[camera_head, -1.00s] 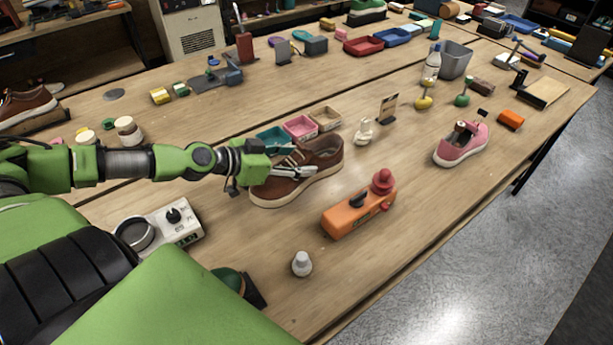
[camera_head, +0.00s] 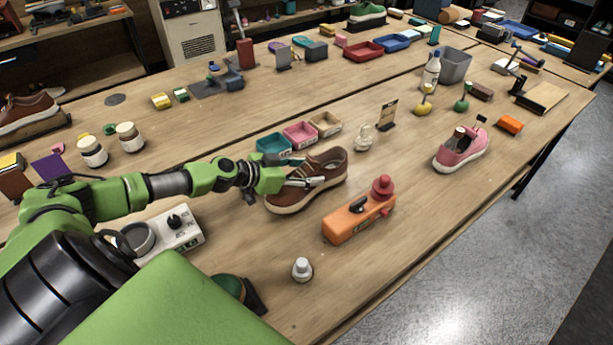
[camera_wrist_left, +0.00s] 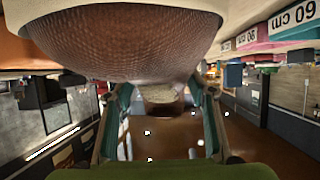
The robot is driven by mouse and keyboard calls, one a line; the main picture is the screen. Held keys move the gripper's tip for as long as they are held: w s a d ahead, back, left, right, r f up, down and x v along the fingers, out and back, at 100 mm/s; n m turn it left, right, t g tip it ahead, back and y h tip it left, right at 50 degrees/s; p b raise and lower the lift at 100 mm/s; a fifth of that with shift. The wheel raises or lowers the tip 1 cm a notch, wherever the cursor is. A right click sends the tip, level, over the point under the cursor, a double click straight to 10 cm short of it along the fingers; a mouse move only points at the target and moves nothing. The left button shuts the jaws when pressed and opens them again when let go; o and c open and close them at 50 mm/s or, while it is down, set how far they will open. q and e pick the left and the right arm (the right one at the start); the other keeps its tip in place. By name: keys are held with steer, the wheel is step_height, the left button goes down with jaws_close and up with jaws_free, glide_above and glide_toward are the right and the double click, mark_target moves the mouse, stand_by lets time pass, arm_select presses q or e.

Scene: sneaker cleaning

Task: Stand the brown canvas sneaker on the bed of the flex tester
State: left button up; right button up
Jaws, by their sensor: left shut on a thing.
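The brown canvas sneaker (camera_head: 325,167) is upright in the middle of the near table, its white sole downward. My left gripper (camera_head: 305,179) is shut on its side near the opening. I cannot tell whether the sole touches the table. In the left wrist view the brown upper of the sneaker (camera_wrist_left: 120,55) fills the top, with the gripper fingers (camera_wrist_left: 165,95) reaching up to it. I cannot tell for sure which device is the flex tester; an orange device (camera_head: 345,222) with a black lever and red knob stands just right of the sneaker. My right gripper is not in view.
Teal, pink and tan trays (camera_head: 300,133) stand just behind the sneaker. A pink shoe (camera_head: 462,155) stands to the right, and a grey-white cap (camera_head: 301,269) in front. A white device with a knob (camera_head: 185,234) is beneath my arm. Bare wood lies between the orange device and pink shoe.

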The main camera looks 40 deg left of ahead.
arm_select(q)
steer(key=shift+f, duration=1.05)
steer(key=shift+f, duration=0.15)
steer(key=o, duration=1.4)
